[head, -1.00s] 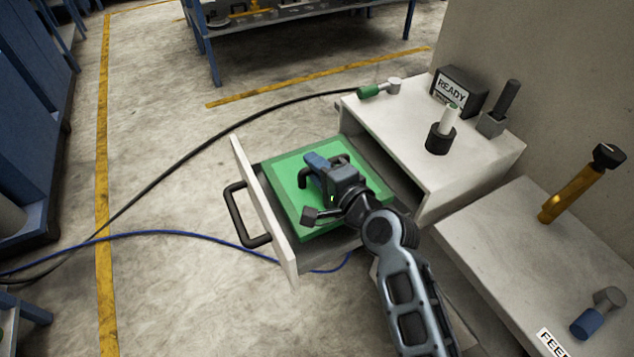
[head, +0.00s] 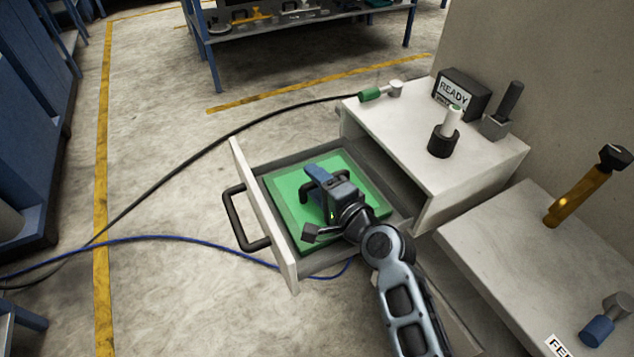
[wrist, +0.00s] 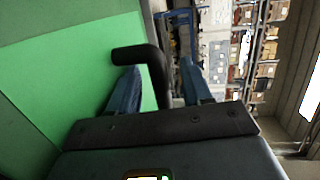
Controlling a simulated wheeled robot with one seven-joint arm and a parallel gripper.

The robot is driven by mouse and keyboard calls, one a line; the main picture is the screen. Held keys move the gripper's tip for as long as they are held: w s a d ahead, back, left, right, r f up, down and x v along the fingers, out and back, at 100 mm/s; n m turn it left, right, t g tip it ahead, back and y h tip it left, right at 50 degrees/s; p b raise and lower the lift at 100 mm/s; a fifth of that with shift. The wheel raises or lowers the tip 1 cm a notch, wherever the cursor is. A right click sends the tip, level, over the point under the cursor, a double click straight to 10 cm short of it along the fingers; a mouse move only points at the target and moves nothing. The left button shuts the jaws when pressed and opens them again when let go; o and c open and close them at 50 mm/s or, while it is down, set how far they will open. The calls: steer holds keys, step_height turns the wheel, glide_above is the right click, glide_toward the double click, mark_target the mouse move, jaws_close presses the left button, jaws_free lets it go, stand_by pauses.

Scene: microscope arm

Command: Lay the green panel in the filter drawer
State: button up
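The green panel (head: 286,198) lies inside the pulled-out filter drawer (head: 268,221), within its walls. It looks roughly flat, but its far side is partly hidden by my arm. A black handle (wrist: 152,65) stands up from the panel. My gripper (head: 319,176) is low over the panel. In the wrist view its two blue fingers (wrist: 160,78) stand on either side of the handle, with gaps showing between fingers and handle, so it looks open around it. The panel also fills the left of the wrist view (wrist: 70,70).
The drawer's black front handle (head: 240,222) sticks out to the left. The white cabinet (head: 390,125) behind carries a READY box (head: 460,93) and a black holder (head: 443,142). A white bench (head: 510,235) is at right. Cables run across the otherwise clear floor.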

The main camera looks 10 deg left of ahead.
steer(key=shift+r, duration=0.2)
steer(key=v, duration=1.2)
steer(key=shift+p, duration=0.4)
